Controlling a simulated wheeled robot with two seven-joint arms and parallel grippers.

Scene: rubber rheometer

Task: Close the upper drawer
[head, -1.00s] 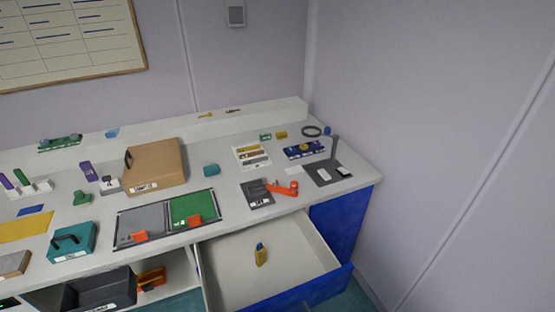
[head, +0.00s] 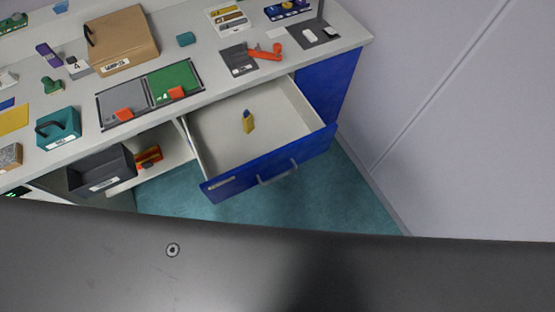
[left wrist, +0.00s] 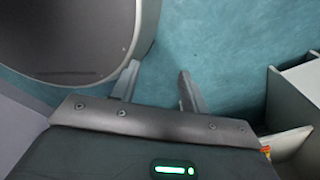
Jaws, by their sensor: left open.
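The upper drawer (head: 268,166) stands pulled out from the right end of the bench, with a blue front and a grey bar handle (head: 277,173). A small yellow and blue item (head: 248,122) lies on its pale floor. In the left wrist view my left gripper (left wrist: 157,82) is open and empty above the teal floor, with its two fingers apart. Neither gripper shows in the head view. My right gripper is in no view.
A dark open bin (head: 101,172) sits in the shelf space left of the drawer. The bench top carries a brown box (head: 122,42), a teal box (head: 58,128) and a grey and green mat (head: 150,88). The teal floor (head: 300,215) before the drawer is clear.

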